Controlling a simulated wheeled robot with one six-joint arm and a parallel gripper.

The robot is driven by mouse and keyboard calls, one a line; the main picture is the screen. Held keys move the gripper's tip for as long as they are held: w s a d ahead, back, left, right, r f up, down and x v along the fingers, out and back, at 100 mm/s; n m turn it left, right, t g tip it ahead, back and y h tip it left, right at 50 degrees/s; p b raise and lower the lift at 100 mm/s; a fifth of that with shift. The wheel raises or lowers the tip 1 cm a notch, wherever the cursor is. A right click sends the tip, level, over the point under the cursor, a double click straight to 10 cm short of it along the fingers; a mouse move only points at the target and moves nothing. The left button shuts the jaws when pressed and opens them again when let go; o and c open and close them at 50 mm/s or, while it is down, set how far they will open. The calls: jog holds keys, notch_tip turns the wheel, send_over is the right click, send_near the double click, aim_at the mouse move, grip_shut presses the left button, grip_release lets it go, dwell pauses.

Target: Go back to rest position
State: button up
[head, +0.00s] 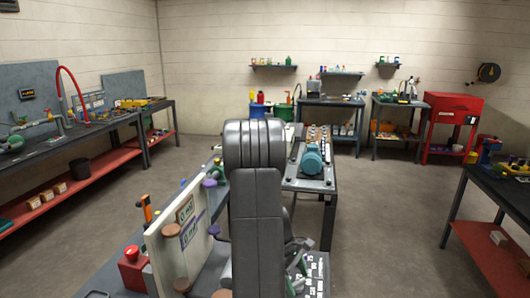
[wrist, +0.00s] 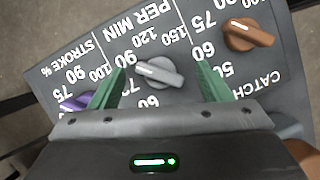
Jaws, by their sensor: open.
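My gripper (wrist: 161,68) is open in the wrist view, its two green fingers apart above a dark panel (wrist: 125,30) with white dial markings. A grey knob (wrist: 158,72) lies between the fingers in the picture; I cannot tell whether they touch it. A purple knob (wrist: 75,102) is at the left, partly behind the left finger. A brown knob (wrist: 248,35) is at the upper right. In the head view my arm stands upright in the middle and hides much of the bench; green parts of my gripper (head: 296,261) show low beside it.
A white board (head: 182,245) with tags and a red button (head: 131,254) are left of my arm. A teal motor (head: 312,160) sits on the bench behind. Workbenches (head: 75,135) line the left wall, and a dark table (head: 505,190) stands right. Open floor (head: 400,225) lies between.

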jog(key=n, duration=0.2)
jog(key=n+t, duration=0.1)
jog(key=n, duration=0.1)
jog(key=shift+s+t+h, duration=0.15)
jog(key=shift+t+h, duration=0.15)
jog(key=b+v, duration=0.1)
jog(key=v, duration=1)
jog(key=shift+r, duration=0.3)
jog(key=shift+a, duration=0.15)
